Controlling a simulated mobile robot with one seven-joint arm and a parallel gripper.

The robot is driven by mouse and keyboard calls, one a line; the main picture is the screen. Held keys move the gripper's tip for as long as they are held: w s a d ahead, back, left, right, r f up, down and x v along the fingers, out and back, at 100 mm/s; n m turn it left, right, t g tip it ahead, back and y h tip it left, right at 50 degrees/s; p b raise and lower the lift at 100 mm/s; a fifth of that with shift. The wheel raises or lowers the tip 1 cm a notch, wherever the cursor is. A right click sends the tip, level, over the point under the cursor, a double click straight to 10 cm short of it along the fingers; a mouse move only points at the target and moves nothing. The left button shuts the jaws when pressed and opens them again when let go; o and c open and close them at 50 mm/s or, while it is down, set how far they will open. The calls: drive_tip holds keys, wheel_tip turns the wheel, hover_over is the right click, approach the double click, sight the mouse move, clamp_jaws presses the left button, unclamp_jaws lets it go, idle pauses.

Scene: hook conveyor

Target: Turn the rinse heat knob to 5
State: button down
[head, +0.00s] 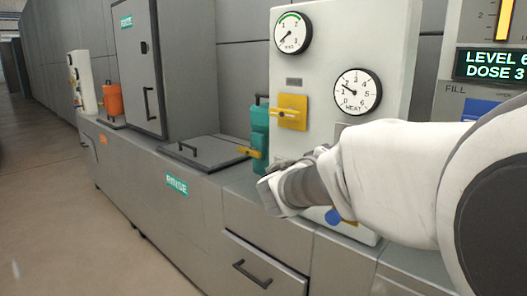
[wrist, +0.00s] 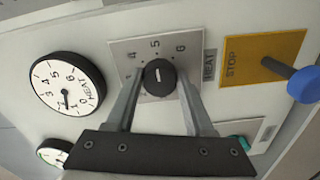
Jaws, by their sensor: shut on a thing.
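The rinse heat knob (wrist: 159,76) is a round black dial with a white mark, on a grey plate (wrist: 122,50) marked 4, 5 and 6 in the wrist view. The mark appears to point roughly towards 5. My gripper (wrist: 161,82) is shut on the knob, one finger on each side. The fingers hide the lower numbers. In the head view my arm hides the knob. The round HEAT gauge (head: 357,91) shows its needle between about 1 and 2 in the head view; it also shows in the wrist view (wrist: 68,84).
A yellow STOP plate (wrist: 245,50) with a blue knob (wrist: 304,84) sits beside the heat plate. A RINSE gauge (head: 292,33), a yellow lever (head: 290,114) and a teal container (head: 260,132) are near my arm. A digital display (head: 491,65) is at the right.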

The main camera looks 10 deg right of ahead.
idle(0.3)
drive_tip(key=shift+c, duration=1.4)
unclamp_jaws()
drive_tip(key=shift+a, duration=0.1)
drive_tip(key=p+v, duration=0.3)
drive_tip(key=v, duration=1.4)
drive_tip(key=shift+s, duration=0.2)
drive_tip(key=shift+a+f, duration=0.1)
